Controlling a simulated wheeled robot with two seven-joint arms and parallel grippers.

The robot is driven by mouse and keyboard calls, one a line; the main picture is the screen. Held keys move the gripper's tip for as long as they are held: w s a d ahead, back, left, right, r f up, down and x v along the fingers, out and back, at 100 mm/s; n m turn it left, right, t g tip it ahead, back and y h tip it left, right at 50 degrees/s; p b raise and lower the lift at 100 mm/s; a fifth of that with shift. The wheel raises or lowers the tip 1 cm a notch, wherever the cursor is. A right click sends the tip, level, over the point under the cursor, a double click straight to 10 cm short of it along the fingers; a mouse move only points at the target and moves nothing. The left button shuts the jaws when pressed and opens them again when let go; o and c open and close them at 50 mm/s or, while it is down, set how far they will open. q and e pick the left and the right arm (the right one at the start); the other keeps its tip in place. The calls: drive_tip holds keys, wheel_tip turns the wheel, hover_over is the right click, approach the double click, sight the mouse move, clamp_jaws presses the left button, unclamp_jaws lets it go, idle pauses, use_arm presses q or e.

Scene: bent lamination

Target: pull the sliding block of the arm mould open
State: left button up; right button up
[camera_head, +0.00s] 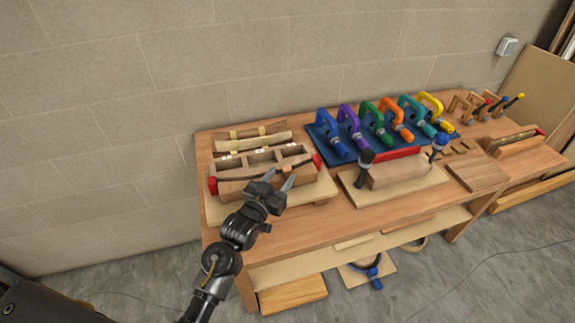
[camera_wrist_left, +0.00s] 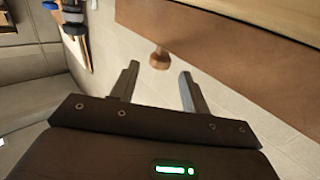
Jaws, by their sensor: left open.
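The wooden mould on the left of the bench, which I take for the arm mould, stands on a pale board (camera_head: 318,187). It has red end pieces (camera_head: 317,161) and a dark curved strip. My left gripper (camera_head: 283,187) is open in front of its near side. In the left wrist view, a brown wooden block face (camera_wrist_left: 235,45) carries a small round wooden knob (camera_wrist_left: 160,58). The open fingers (camera_wrist_left: 159,72) point at the knob, which appears between and just past the fingertips. Contact cannot be told. My right gripper is not in view.
The wooden bench (camera_head: 300,228) has a lower shelf. A block wall (camera_head: 110,110) is behind.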

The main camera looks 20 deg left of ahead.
sight(285, 171)
use_arm(q)
drive_tip(key=x, duration=0.3)
drive_tip(key=shift+w+d+r+p, duration=0.1)
drive_tip(key=shift+w+p, duration=0.25)
drive_tip(key=shift+w, duration=0.05)
drive_tip(key=shift+w+d, duration=0.1)
drive_tip(key=shift+w, duration=0.25)
clamp_jaws()
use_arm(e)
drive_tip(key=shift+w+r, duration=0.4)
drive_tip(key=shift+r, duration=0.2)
